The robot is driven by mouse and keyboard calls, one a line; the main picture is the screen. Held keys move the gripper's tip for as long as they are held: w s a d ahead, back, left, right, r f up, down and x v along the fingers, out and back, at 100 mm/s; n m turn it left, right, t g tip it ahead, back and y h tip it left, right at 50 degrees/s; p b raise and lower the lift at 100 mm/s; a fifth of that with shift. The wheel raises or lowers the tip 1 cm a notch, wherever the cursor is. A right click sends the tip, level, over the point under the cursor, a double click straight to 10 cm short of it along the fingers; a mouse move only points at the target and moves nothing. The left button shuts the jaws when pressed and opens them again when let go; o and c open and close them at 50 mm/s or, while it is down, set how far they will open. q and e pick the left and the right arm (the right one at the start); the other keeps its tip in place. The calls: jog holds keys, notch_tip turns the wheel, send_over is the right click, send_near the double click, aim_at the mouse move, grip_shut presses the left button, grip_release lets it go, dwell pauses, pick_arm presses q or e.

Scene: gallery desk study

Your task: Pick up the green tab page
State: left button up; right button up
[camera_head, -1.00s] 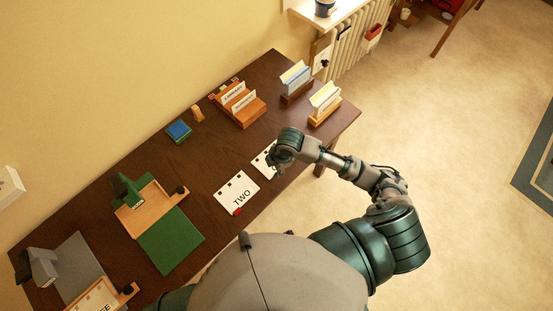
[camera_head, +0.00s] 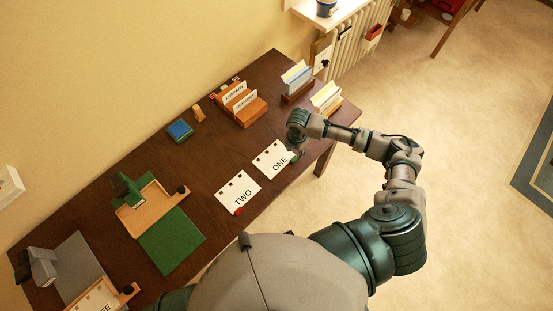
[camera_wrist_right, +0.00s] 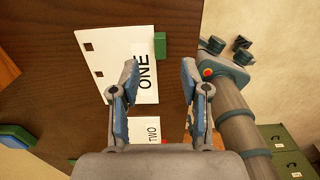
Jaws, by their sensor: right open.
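The green tab page is the white sheet marked ONE (camera_head: 268,161), lying flat on the dark desk near its front edge. In the right wrist view the page (camera_wrist_right: 112,58) has punched holes along one edge and a green tab (camera_wrist_right: 160,45) on the opposite edge. My right gripper (camera_head: 297,153) is over the tab side of the page. In the wrist view its two fingers (camera_wrist_right: 159,72) are spread apart with nothing between them, and the tab shows just ahead of the fingertips. I cannot tell the height above the desk. My left gripper is not in view.
The page marked TWO (camera_head: 236,190), with a red tab, lies beside page ONE. A green mat (camera_head: 171,241), a wooden tray (camera_head: 153,211), a blue-topped block (camera_head: 180,130) and wooden card holders (camera_head: 250,112) stand on the desk (camera_head: 210,160). Desk between page ONE and the holders is bare.

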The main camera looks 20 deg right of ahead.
aim_at(294, 158)
jog(key=shift+f, duration=0.65)
jog(key=f, duration=0.2)
jog(key=d+f, duration=0.1)
jog(key=f, duration=0.1)
jog(key=shift+w+f, duration=0.1)
jog(key=shift+f, duration=0.3)
jog(key=shift+a, duration=0.15)
jog(key=shift+c, duration=0.3)
jog(key=shift+a, duration=0.25)
jog(key=c, duration=0.8)
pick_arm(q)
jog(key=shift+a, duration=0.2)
pick_arm(e)
grip_shut()
